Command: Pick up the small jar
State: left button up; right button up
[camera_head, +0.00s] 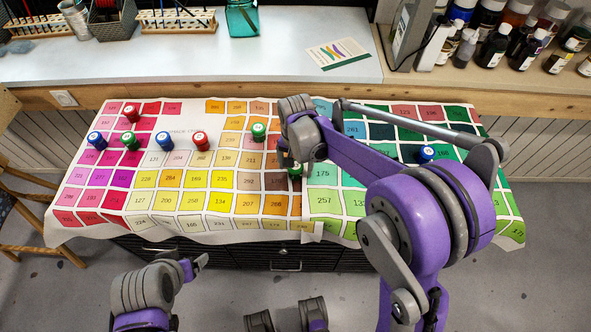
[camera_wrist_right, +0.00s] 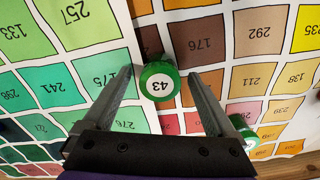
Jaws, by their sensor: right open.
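Several small jars stand on a cloth colour chart (camera_head: 190,222). A green-capped jar (camera_wrist_right: 158,88) with 43 on its lid sits between the fingers of my open right gripper (camera_wrist_right: 160,76). In the head view this jar (camera_head: 295,171) is mostly hidden by my right gripper (camera_head: 290,160). I cannot tell whether the fingers touch it. A second green-capped jar (camera_wrist_right: 243,130) is beside the right finger in the wrist view. My left gripper (camera_head: 198,263) is low in the head view, away from the chart, and its jaws are unclear.
Other jars are a red one (camera_head: 201,140), a blue one (camera_head: 164,141), a green one (camera_head: 258,131) and a blue one (camera_head: 426,154). A bench (camera_head: 190,72) behind holds brush racks, a teal glass (camera_head: 242,18) and bottles (camera_head: 495,45). A wooden chair (camera_head: 30,175) stands at left.

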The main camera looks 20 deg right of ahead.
jog(key=shift+c, duration=0.2)
grip_shut()
jog(key=shift+r, duration=0.1)
